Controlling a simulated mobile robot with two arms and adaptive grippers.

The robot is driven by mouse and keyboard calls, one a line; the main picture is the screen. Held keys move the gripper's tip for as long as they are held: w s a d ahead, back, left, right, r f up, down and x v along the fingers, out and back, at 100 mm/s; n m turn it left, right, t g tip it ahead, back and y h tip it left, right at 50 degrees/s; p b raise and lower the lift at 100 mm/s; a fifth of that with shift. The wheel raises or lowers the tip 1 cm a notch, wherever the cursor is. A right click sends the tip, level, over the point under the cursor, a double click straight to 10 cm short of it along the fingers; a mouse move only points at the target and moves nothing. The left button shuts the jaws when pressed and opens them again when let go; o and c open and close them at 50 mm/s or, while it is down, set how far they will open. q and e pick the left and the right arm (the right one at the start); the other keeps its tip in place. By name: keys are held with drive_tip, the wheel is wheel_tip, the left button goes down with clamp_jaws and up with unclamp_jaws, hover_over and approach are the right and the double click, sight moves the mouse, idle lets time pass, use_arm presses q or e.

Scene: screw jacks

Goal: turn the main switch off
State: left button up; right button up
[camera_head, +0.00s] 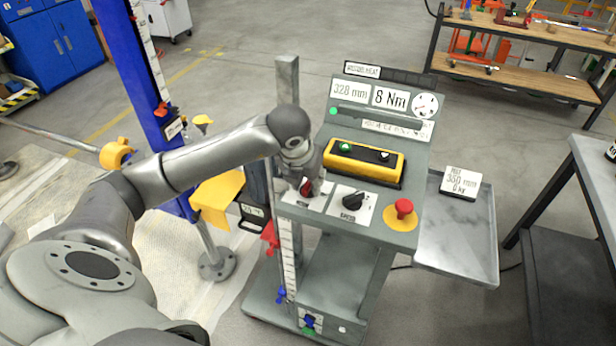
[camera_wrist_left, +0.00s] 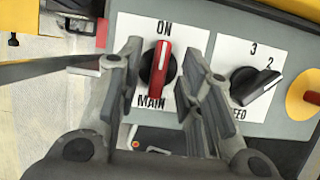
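The main switch (camera_wrist_left: 157,68) is a red handle on a round black base, on a white plate marked ON above and MAIN below. Its handle stands nearly upright, with its upper end close to ON. In the head view the red main switch (camera_head: 306,187) shows partly below my left gripper (camera_head: 309,172). In the left wrist view my left gripper (camera_wrist_left: 163,70) is open, one finger to each side of the switch. The right finger looks clear of the handle; I cannot tell how high the fingertips are above the plate. My right gripper is not in view.
Right of the main switch is a black speed knob (camera_head: 353,199), then a red mushroom button (camera_head: 403,208). A yellow box (camera_head: 364,163) with buttons sits behind them on the console. A grey side tray (camera_head: 455,240) is at the right, and a blue post (camera_head: 130,60) at the left.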

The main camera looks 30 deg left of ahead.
use_arm(q)
drive_tip(key=shift+f, duration=0.3)
drive_tip(key=shift+w, duration=0.1)
drive_tip(key=shift+c, duration=0.6)
clamp_jaws()
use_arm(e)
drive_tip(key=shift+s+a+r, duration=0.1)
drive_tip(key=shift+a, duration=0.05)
